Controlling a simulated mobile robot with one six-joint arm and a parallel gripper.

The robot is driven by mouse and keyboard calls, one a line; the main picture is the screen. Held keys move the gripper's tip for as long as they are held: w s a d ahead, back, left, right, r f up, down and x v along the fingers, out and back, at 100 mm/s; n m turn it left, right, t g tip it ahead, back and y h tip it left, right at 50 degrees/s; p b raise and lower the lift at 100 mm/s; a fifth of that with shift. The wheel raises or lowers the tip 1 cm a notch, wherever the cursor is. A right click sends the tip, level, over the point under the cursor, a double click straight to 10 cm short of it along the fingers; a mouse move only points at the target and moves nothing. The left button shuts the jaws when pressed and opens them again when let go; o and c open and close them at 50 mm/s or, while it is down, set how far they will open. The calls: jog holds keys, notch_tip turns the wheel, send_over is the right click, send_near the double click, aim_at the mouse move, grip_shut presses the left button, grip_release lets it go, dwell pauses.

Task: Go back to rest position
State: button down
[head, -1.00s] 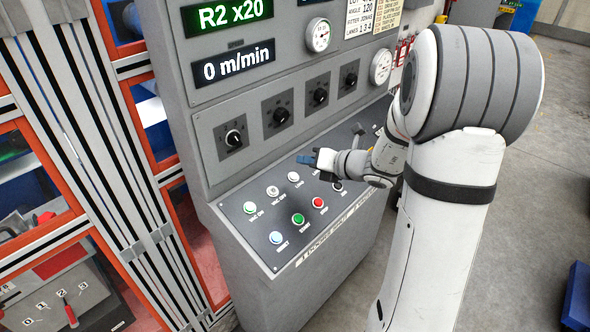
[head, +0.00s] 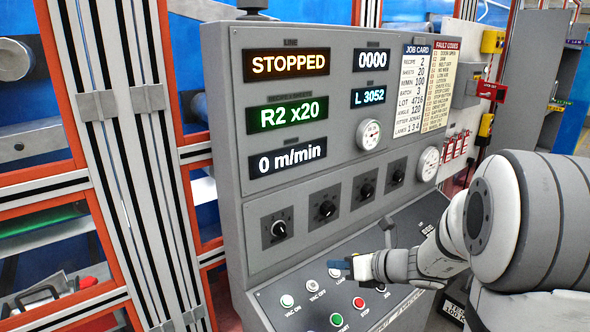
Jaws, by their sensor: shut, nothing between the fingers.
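My gripper (head: 346,267) is in front of the control panel, over the row of push buttons on the sloped desk. It is small in view, and its blue-tipped fingers look shut with nothing held. My white and grey arm reaches in from the lower right. The control panel (head: 235,130) is a grey cabinet with lit displays reading STOPPED, R2 x20, 0 m/min, 0000 and L 3052. The green start button (head: 337,320) and the red stop button (head: 359,302) show below the gripper. I cannot tell whether the fingers touch the desk.
Several black knobs, one of them (head: 279,230), and a round gauge (head: 368,134) are on the panel face. An orange-framed rack (head: 175,150) stands close at left. A job card (head: 413,85) and a red lockout device (head: 490,91) are at right.

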jog(key=s+a+r+n+g+h, duration=0.1)
jog(key=s+a+n+g, duration=0.15)
jog(key=s+n, duration=0.5)
jog(key=s+a+r+n+g+h, duration=0.1)
jog(key=s+a+n+g+h, duration=0.15)
jog(key=s+n, duration=0.55)
jog(key=s+d+r+n+h, duration=0.1)
jog(key=s+d+n+h, duration=0.5)
jog(key=n, duration=0.9)
jog(key=shift+s+d+r+n, duration=0.4)
jog(key=shift+s+d, duration=0.5)
jog(key=shift+s, duration=0.15)
